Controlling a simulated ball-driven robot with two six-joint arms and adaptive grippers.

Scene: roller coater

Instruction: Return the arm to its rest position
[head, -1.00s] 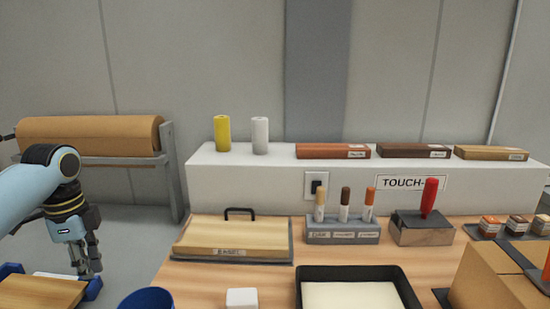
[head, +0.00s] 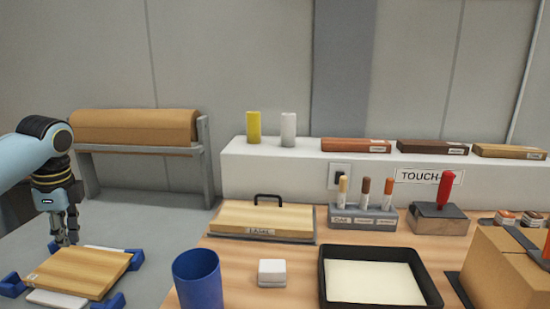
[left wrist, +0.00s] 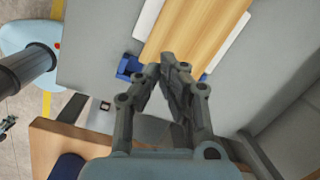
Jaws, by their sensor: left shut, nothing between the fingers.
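My left arm comes in from the left edge of the head view. Its gripper (head: 64,240) points down beside the back left corner of a light wooden board (head: 82,270). In the left wrist view the gripper's fingertips (left wrist: 165,70) are together with nothing between them. They show in front of the near end of the wooden board (left wrist: 195,35); whether they touch it I cannot tell. The board rests on blue corner supports (head: 112,304) with white pieces under it. My right gripper is not in view.
A blue cup (head: 198,280), a white block (head: 272,272) and a black tray (head: 335,299) stand on the wooden table. Behind them are a board with a black handle (head: 262,220), a marker holder (head: 362,220) and a white ledge (head: 290,175). A cardboard box (head: 500,268) stands at right.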

